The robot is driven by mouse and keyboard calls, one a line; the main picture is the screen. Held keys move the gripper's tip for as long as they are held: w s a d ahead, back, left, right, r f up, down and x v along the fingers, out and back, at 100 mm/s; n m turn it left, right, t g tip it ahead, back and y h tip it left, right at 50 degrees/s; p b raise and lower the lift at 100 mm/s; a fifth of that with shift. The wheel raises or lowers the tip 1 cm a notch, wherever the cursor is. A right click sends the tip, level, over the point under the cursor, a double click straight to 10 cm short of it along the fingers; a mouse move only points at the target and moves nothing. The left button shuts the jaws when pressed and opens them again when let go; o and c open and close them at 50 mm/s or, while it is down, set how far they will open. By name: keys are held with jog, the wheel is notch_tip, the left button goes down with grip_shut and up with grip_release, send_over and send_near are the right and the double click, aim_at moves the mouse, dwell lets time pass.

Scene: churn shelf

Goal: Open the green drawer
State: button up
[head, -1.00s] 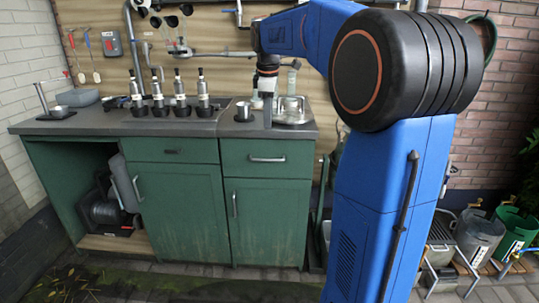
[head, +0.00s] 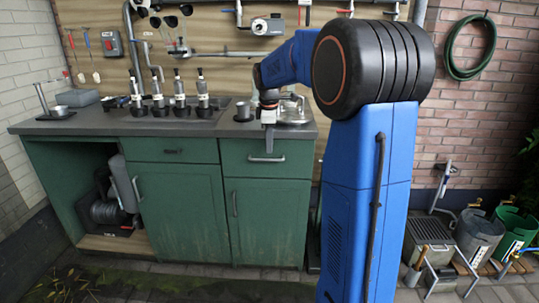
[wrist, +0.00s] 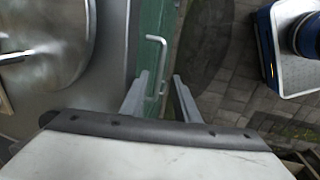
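The green drawer (head: 238,149) is in the upper right of the green cabinet, under the counter, and looks closed. Its pale bar handle (head: 268,159) runs across its front. My gripper (head: 269,148) points down in front of the drawer's top edge, just above the handle. In the wrist view the two grey fingers of my gripper (wrist: 160,85) are apart, with nothing held. The metal handle (wrist: 163,62) shows between and beyond them, beside the green front (wrist: 147,40). I cannot tell whether the fingers touch the handle.
A second green drawer with a dark handle (head: 172,151) is to the left. Green doors are below both. The counter (head: 100,124) holds a grey mug (head: 243,111), several bottle-like items and a round metal sink (head: 292,115). Buckets and a metal box (head: 430,232) stand at the right.

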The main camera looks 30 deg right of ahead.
jog(key=f, duration=0.5)
jog(key=shift+w+d+f, duration=0.2)
jog(key=shift+w+d, duration=0.05)
jog(key=shift+w, duration=0.15)
grip_shut()
